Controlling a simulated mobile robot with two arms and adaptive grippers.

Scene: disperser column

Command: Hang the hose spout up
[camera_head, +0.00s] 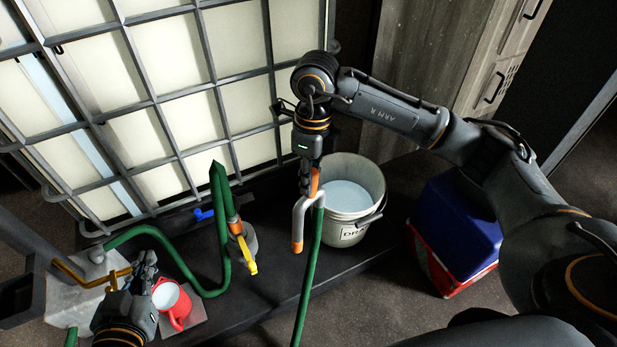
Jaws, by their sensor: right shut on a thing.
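The hose spout (299,220) is a grey bent pipe with orange ends, and a green hose (308,275) runs down from it. My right gripper (308,183) is shut on the spout and holds it at the left side of the white bucket (376,176), with its orange tip pointing down. My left gripper (146,268) is at the lower left, close to a red jug (181,309) and a brass tap (72,270). Its fingers are small and dark, so I cannot tell whether they are open. I cannot make out a hanger for the spout.
A caged white tank (165,85) stands behind a dark platform (265,300). Another green hose (221,215) loops up beside an orange-and-yellow fitting (242,248). The bucket holds pale liquid. A blue and red cooler (455,230) stands right, with floor between it and the platform.

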